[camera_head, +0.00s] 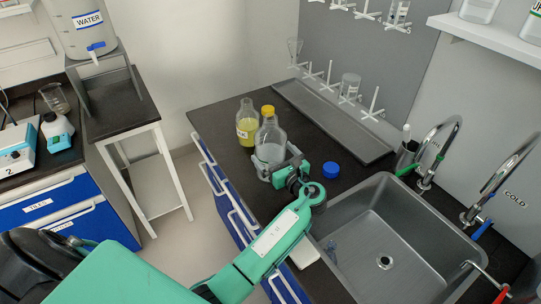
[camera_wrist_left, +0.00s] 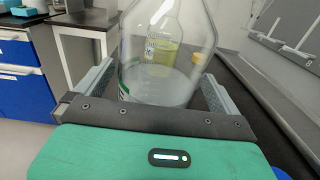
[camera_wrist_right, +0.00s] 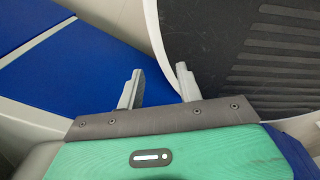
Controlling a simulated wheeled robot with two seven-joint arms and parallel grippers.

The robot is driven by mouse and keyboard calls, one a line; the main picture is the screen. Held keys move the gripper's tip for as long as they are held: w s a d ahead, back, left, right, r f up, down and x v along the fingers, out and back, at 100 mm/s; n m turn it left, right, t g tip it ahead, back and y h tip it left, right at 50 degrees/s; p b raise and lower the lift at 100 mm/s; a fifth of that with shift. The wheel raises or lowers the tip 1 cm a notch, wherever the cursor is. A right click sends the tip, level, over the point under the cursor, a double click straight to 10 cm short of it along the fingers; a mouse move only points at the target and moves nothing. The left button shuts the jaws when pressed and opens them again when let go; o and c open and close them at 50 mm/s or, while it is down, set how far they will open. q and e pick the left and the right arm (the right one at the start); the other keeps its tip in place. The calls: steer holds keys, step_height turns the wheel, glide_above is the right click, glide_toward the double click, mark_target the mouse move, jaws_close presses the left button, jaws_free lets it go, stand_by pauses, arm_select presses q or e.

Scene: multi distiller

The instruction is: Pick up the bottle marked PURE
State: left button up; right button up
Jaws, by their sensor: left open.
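A clear glass bottle (camera_head: 270,146) with pale liquid stands on the dark counter. It also fills the middle of the left wrist view (camera_wrist_left: 155,80); a label shows at its left edge, but I cannot read it. My left gripper (camera_head: 283,170) is open, with one finger on each side of this bottle. I cannot tell whether the fingers touch the glass. A second bottle with yellow liquid (camera_head: 246,124) stands just behind; its label is too small to read. My right gripper (camera_wrist_right: 157,88) is open and empty, out of the head view.
A yellow cap (camera_wrist_left: 196,58) lies on the counter behind the clear bottle. A blue cap (camera_head: 330,169) lies to its right. A steel sink (camera_head: 384,235) with taps (camera_head: 437,150) is at the right. A grey tray (camera_head: 318,118) and drying pegs run along the back wall.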

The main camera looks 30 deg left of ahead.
arm_select(q)
steer(key=b+x, duration=0.1)
steer(key=x, duration=0.2)
steer(key=shift+d, duration=0.1)
steer(key=c, duration=1.5)
steer(key=shift+r, duration=0.15)
steer(key=shift+c, duration=0.6)
